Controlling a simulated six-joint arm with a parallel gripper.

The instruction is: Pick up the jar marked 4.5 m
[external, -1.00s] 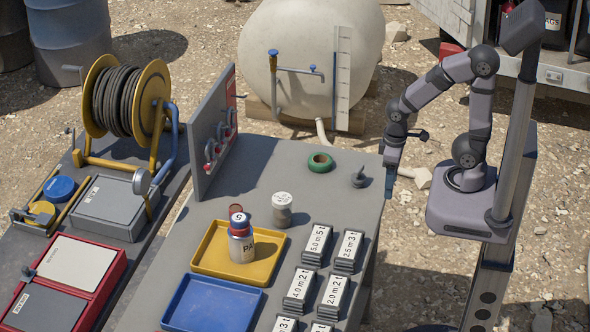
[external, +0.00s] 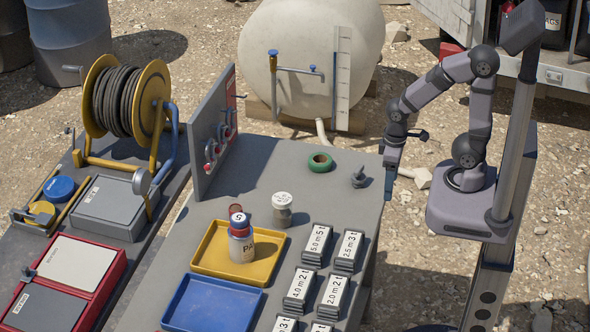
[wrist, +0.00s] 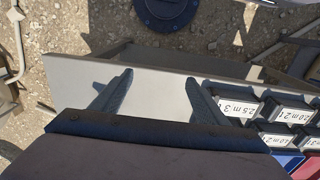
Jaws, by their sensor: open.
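A small grey jar (external: 282,210) with a white lid stands upright on the grey bench, behind the yellow tray (external: 205,262). Its lid has marks too small to read. I cannot read "4.5 m" on either jar. My gripper (external: 390,182) hangs at the bench's right edge, apart from both jars. In the wrist view my gripper (wrist: 160,78) is open, with nothing between its fingers and no jar visible.
Several labelled dark blocks (external: 317,245) stand in rows on the right of the bench. A green ring (external: 320,163) and a small dark knobbed object (external: 359,178) lie farther back. A blue tray (external: 212,304) is in front. An upright panel (external: 213,135) borders the bench's left side.

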